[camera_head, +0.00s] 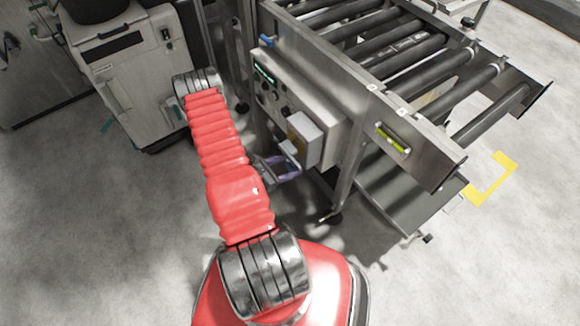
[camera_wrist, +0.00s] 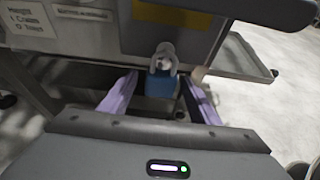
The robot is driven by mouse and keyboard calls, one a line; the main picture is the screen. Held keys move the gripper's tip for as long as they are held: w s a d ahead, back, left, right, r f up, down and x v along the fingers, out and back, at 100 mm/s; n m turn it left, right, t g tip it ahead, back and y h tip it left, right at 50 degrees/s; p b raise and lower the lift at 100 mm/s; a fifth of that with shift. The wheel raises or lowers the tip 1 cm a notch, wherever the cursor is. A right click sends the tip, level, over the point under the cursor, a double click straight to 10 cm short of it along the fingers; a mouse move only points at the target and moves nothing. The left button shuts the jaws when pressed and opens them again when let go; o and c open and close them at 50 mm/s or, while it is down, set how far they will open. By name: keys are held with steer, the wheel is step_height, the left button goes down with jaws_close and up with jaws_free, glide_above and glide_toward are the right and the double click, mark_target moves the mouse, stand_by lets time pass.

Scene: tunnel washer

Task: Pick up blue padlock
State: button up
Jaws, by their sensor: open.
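A blue padlock (camera_wrist: 161,85) with a grey shackle shows in the wrist view, hanging below the underside of a grey box with a yellow label. My gripper (camera_wrist: 160,77) is open, with one purple finger to the left of the padlock and one to the right. Gaps show between the padlock and both fingers, so it is not gripped. In the head view my gripper (camera_head: 279,168) is beside the conveyor frame, just below the small grey box (camera_head: 304,139). I cannot clearly make out the padlock there.
The roller conveyor (camera_head: 352,125) stands right of my arm, with a control panel (camera_head: 273,87) on its side. A low metal shelf (camera_head: 400,205) is under it. A pale machine (camera_head: 130,75) stands at the left. Grey floor (camera_head: 100,240) is open at lower left.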

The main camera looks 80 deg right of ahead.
stand_by(0.4)
steer(key=c, duration=1.2)
steer(key=shift+r, duration=0.15)
steer(key=shift+r, duration=0.5)
steer(key=shift+w+a+r, duration=0.15)
steer(key=shift+w+a, duration=0.05)
steer(key=w+a, duration=0.3)
steer(key=a, duration=0.1)
steer(key=w+a, duration=0.8)
steer(key=a, duration=0.1)
steer(key=shift+w+a, duration=0.1)
steer(key=shift+w, duration=0.15)
